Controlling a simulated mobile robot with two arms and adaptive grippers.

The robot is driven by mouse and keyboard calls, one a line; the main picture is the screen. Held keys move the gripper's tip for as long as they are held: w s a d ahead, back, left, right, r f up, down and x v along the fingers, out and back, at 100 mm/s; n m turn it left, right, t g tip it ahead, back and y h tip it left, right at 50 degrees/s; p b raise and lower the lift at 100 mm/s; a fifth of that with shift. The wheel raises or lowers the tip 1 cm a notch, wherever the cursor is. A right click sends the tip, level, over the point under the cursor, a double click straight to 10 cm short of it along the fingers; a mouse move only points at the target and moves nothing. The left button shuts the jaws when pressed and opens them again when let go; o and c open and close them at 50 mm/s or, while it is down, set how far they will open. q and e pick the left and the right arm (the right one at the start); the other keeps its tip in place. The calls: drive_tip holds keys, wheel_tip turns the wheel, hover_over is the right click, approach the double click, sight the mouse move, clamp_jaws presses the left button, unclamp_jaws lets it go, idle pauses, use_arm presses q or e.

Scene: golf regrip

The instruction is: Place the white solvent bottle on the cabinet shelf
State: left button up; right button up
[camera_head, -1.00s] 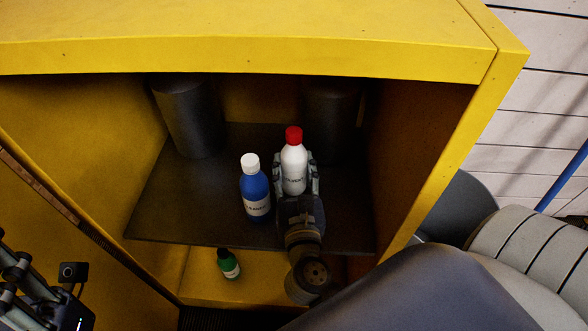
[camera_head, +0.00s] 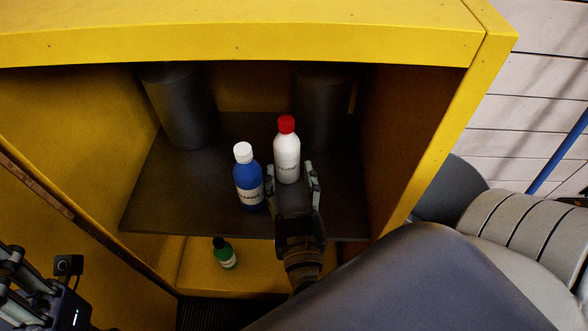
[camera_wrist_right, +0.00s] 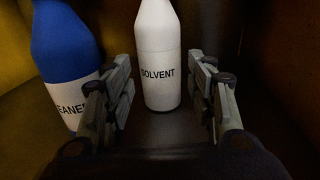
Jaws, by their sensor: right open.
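The white solvent bottle (camera_head: 287,158) with a red cap stands upright on the dark cabinet shelf (camera_head: 180,215). It also shows in the right wrist view (camera_wrist_right: 158,60), its SOLVENT label facing the camera. My right gripper (camera_head: 292,176) is open just in front of the bottle; in the right wrist view its fingers (camera_wrist_right: 168,88) are spread, with bare shelf between them and the bottle's base beyond. My left gripper (camera_head: 35,285) shows only in part at the lower left edge, outside the cabinet; its jaws are not clear.
A blue cleaner bottle (camera_head: 248,182) with a white cap stands close left of the solvent bottle. Two dark cylinders (camera_head: 180,110) stand at the back. A small green bottle (camera_head: 224,255) is on the lower level. The yellow cabinet's side walls (camera_head: 425,150) bound the space.

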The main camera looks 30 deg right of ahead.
drive_tip(key=v, duration=0.6)
idle(0.4)
